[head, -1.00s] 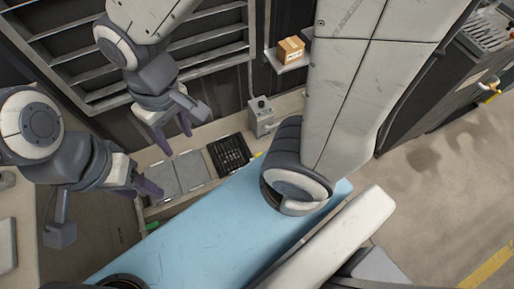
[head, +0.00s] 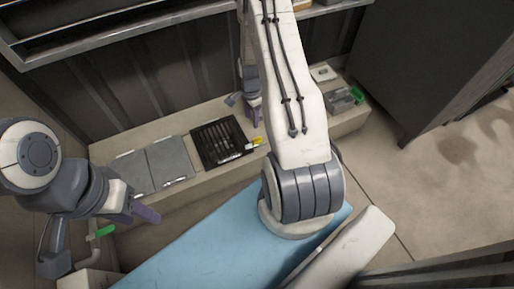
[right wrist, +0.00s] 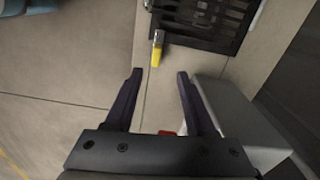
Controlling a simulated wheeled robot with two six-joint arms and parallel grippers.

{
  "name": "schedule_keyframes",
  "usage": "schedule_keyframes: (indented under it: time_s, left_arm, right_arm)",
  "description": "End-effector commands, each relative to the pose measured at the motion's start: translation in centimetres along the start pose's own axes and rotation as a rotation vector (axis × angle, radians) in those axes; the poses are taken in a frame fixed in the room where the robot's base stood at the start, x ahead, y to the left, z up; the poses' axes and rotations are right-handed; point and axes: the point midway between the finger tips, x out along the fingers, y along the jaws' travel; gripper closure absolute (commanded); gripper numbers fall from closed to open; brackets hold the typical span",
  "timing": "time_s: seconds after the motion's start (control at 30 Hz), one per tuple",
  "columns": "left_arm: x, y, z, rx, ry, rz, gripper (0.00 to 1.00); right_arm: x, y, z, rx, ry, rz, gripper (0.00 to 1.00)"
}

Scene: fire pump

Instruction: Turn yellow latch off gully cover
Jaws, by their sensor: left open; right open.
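The yellow latch (head: 255,142) sits at the right edge of the black slotted gully cover (head: 218,141) in the head view. In the right wrist view the yellow latch (right wrist: 156,53) lies at the near edge of the gully cover (right wrist: 205,14), beyond the fingertips and roughly between their lines.
Two grey plates (head: 150,166) lie left of the cover on the beige ledge. A grey box with a green part (head: 345,99) stands further right on the ledge. In the right wrist view a grey box (right wrist: 232,115) is close beside the right finger.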

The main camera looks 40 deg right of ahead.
Motion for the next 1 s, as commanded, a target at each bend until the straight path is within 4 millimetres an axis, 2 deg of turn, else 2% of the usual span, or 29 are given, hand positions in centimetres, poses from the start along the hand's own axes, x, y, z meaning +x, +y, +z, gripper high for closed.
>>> schedule_keyframes:
  time_s: [0.03, 0.27, 0.7, 0.83, 1.0]
  left_arm:
    - [1.3, -0.1, 0.1, 0.0, 0.001, 0.0, 0.5]
    - [2.3, -0.2, 0.1, 0.0, 0.001, 0.0, 0.5]
    - [6.1, -0.4, 0.3, 0.0, 0.001, 0.0, 0.5]
    - [6.6, -0.5, 0.3, 0.0, 0.001, 0.0, 0.5]
    - [6.7, -0.5, 0.3, 0.0, 0.0, 0.0, 0.5]
  right_arm:
    - [2.1, 0.3, -0.9, 0.041, 0.0, 0.001, 0.45]
    - [4.8, 0.6, -2.0, 0.102, 0.001, 0.001, 0.45]
    - [12.4, 0.7, -1.9, 0.098, 0.0, 0.002, 0.45]
    - [13.5, 0.6, -1.9, 0.098, 0.001, 0.002, 0.45]
    - [13.9, 0.6, -1.9, 0.097, 0.001, 0.001, 0.45]
